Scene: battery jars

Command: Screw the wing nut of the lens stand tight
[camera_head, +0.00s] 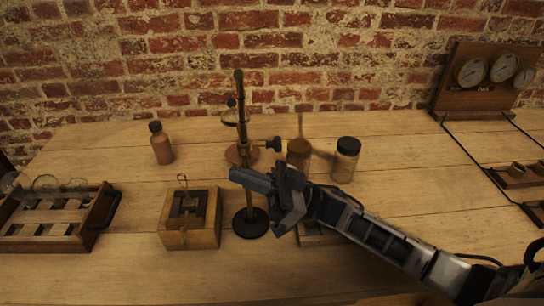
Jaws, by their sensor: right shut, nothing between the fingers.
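The lens stand is a slim brass post (242,110) on a round black base (250,223), standing upright at the middle of the table. A dark knob (273,144) sticks out to the right of the post; it may be the wing nut, but it is too small to tell. My right gripper (240,178) comes in from the right and crosses in front of the lower post, hiding part of it. Its fingers are shut and hold nothing. I cannot tell whether they touch the post. My left gripper is out of view.
A wooden box (190,232) with a dark metal fitting stands left of the base. A brown bottle (161,145) and a black-lidded jar (345,160) stand behind. A gauge panel (455,95) is at back right.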

